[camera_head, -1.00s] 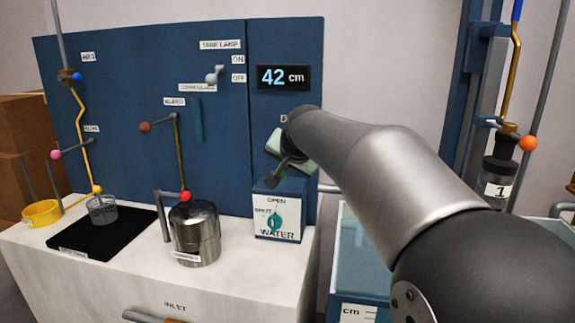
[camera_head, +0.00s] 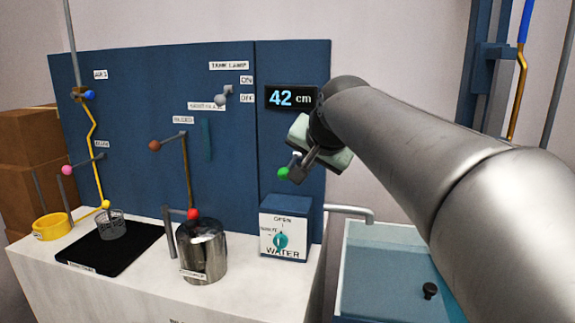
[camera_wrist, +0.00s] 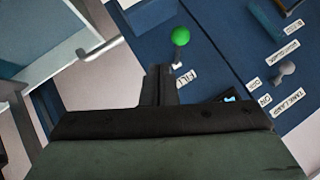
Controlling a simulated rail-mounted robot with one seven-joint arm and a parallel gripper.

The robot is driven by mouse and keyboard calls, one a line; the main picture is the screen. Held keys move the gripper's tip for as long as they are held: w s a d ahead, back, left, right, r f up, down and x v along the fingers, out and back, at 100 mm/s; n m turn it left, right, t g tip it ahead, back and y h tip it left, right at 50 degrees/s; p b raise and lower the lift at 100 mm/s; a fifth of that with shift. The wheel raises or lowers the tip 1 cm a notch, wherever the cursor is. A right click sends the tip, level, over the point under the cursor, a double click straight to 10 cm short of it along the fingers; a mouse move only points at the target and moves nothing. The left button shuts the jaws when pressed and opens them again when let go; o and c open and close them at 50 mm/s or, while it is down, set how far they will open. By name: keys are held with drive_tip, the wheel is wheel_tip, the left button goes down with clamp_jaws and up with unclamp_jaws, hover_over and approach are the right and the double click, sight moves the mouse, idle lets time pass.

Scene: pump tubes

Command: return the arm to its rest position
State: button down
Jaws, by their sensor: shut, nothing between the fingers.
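My gripper (camera_head: 296,178) is in front of the blue panel (camera_head: 225,195), above the water valve box (camera_head: 287,230) and just below the display reading 42 cm (camera_head: 291,97). Its fingers are shut with nothing between them. The green knob (camera_head: 283,173) shows beside the fingertips in the head view; whether they touch it is unclear there. In the wrist view my gripper (camera_wrist: 160,75) points toward the panel, and the green knob (camera_wrist: 181,36) lies ahead of the fingers with a visible gap, by a label that seems to read FILL.
A steel pot (camera_head: 203,252), a wire basket (camera_head: 111,225) on a black mat (camera_head: 85,258) and a yellow ring (camera_head: 52,226) stand on the white counter. A clear tank (camera_head: 385,240) holding a small black object (camera_head: 430,290) is at right. A spout (camera_head: 350,211) juts toward it.

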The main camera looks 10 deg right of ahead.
drive_tip(key=s+a+f+n+g+p, duration=0.2)
drive_tip(key=s+f+n+g+p, duration=0.2)
drive_tip(key=s+f, duration=0.8)
drive_tip(key=s+a+f+n+g+p, duration=0.2)
drive_tip(key=s+f+n+g+p, duration=0.2)
drive_tip(key=s+f, duration=0.8)
drive_tip(key=shift+s+a+g+y+p, duration=0.35)
drive_tip(key=shift+s+g+p, duration=0.5)
drive_tip(key=shift+s, duration=0.35)
drive_tip(key=shift+f, duration=0.15)
